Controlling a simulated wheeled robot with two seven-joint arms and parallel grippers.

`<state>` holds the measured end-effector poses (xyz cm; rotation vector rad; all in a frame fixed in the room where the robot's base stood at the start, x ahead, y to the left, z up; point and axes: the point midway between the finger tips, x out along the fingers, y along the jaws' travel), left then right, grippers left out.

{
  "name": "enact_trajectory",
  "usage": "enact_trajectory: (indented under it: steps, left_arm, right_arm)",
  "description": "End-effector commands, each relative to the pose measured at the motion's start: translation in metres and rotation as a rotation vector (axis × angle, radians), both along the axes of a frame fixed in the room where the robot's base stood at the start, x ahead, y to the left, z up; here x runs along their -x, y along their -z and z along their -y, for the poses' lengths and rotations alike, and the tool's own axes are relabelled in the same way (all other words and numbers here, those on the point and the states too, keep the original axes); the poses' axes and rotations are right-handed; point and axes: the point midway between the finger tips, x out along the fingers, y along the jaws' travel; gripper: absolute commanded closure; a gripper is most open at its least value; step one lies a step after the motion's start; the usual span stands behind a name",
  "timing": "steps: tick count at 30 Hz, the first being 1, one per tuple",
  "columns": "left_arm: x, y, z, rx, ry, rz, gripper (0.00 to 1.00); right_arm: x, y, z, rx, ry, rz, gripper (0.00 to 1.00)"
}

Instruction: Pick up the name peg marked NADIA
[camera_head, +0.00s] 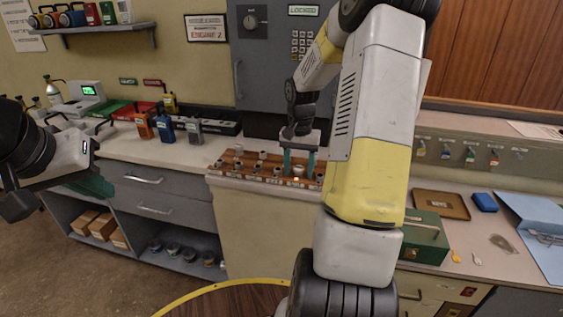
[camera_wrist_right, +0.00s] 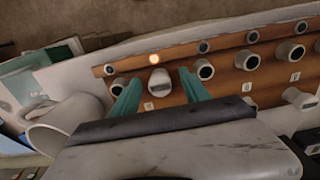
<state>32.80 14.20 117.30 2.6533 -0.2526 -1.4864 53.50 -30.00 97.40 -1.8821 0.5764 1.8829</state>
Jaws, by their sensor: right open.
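A wooden peg board (camera_head: 228,170) lies on the counter, with several grey pegs and holes in rows and small labels along its front. No name can be read, so I cannot tell which peg is NADIA. My right gripper (camera_head: 299,165) is open above the board, teal fingers pointing down. In the right wrist view its fingers (camera_wrist_right: 159,79) stand on either side of one grey peg (camera_wrist_right: 159,84), apart from it as far as I can see. My left gripper (camera_head: 92,183) is at the far left, partly seen; its jaw opening does not show clearly.
Orange, blue and grey radios (camera_head: 165,130) stand on the left counter. A grey locker (camera_head: 262,80) with a keypad rises behind the board. A green box (camera_head: 424,238), a brown tray (camera_head: 441,204) and a blue folder (camera_head: 535,225) lie on the right counter.

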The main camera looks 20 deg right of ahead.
Motion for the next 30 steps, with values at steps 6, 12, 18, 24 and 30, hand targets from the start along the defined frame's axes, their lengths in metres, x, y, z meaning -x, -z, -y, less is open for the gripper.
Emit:
enact_trajectory:
  steps: [6,12,18,24,30]
  left_arm:
    - [0.0,0.0,0.0,0.0,0.0,0.0,1.0]
    - [0.0,0.0,0.0,0.0,0.0,0.0,1.0]
    - [0.0,0.0,0.0,0.0,0.0,0.0,1.0]
    - [0.0,0.0,0.0,0.0,0.0,0.0,1.0]
    - [0.0,0.0,0.0,0.0,0.0,0.0,1.0]
  right_arm:
    - [0.0,0.0,0.0,0.001,0.0,0.001,0.64]
    - [0.0,-0.001,0.0,0.001,0.0,0.001,1.0]
    - [0.0,-0.001,0.0,0.001,0.0,0.001,1.0]
    - [-0.001,-0.006,0.0,0.002,-0.001,0.002,1.0]
    - [-0.001,-0.027,0.0,0.002,0.0,0.003,1.0]
